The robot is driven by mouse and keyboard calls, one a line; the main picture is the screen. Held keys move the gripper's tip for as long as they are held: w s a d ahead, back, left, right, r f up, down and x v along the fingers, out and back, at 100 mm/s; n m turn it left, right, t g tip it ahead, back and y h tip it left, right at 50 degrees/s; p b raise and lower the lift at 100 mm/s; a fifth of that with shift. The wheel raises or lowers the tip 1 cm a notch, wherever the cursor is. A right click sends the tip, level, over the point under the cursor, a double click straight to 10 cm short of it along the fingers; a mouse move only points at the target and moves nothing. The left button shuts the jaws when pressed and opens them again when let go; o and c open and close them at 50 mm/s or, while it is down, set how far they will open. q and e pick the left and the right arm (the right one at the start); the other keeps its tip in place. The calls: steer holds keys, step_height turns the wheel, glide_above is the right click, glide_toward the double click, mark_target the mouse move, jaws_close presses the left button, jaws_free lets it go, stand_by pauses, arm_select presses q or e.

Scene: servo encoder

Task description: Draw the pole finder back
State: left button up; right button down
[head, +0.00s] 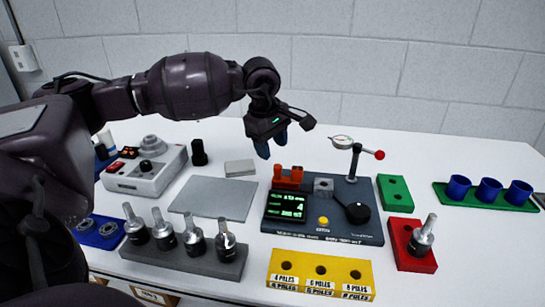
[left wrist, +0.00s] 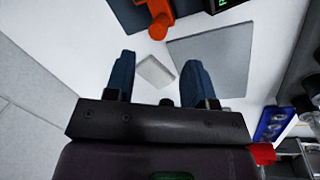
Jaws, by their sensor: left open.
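The dark test unit (head: 325,236) stands at the table's middle, with a green-lit display (head: 287,207) showing a 4. An orange slider-like part (head: 289,178), which looks like the pole finder, sits at its back left edge beside a grey block (head: 323,186). In the left wrist view the orange part (left wrist: 158,17) shows at the top, with a rounded end. My left gripper (head: 272,143) is open and empty, with blue fingers pointing down, above and behind the orange part and apart from it. Its fingers also show in the left wrist view (left wrist: 159,66). My right gripper is out of view.
A dial gauge lever with a red ball (head: 379,155) rises at the unit's back right. A grey plate (head: 215,197) and pale block (head: 240,168) lie left. Motors stand in a grey rack (head: 190,257). A yellow pole block (head: 320,273) lies in front. A red block (head: 417,262) holds one motor.

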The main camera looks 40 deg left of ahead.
arm_select(q)
steer(key=r, duration=0.2)
steer(key=s+r, duration=0.1)
steer(key=r, duration=0.1)
steer(key=shift+r, duration=0.2)
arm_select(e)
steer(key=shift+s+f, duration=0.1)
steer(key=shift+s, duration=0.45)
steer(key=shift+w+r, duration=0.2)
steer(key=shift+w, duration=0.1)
